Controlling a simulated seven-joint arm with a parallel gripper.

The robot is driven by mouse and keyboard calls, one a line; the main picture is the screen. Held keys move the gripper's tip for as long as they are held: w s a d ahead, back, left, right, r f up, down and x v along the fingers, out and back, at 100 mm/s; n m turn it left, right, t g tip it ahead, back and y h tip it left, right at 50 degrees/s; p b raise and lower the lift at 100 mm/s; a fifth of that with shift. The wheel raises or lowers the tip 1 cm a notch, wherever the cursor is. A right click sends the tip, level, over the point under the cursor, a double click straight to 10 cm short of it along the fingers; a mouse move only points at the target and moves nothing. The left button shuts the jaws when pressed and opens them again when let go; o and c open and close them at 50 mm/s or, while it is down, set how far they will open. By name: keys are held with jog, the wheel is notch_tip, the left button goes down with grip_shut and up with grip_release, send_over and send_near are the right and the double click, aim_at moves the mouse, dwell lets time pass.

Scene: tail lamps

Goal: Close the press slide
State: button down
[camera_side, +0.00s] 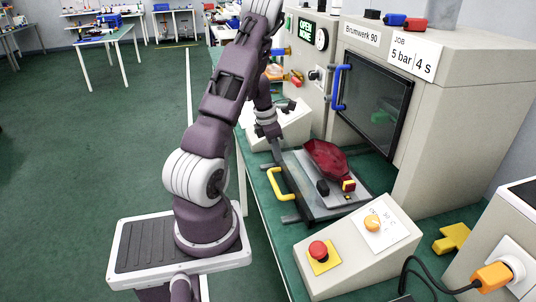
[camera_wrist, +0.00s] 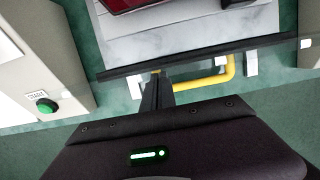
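The press slide (camera_side: 322,208) is a grey plate in a dark frame, drawn out in front of the press on the green bench. A dark red tail lamp (camera_side: 325,160) lies on it, and its edge shows in the wrist view (camera_wrist: 125,4). The slide's yellow handle (camera_side: 275,184) is on its front edge; in the wrist view the handle (camera_wrist: 205,82) runs right from behind my fingers. My gripper (camera_wrist: 157,98) looks shut, its narrow dark fingers together at the slide's dark front bar (camera_wrist: 195,54), by the handle's left end. Contact with bar or handle is unclear.
The press (camera_side: 430,120) has a dark window door with a blue handle (camera_side: 339,88). A control box with a red button (camera_side: 318,249) stands at the slide's near side. Another box, with a green START button (camera_wrist: 46,106), stands at the far side. A yellow block (camera_side: 452,238) lies right.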

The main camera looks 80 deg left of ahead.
jog(key=w, duration=1.9)
jog(key=shift+w, duration=0.1)
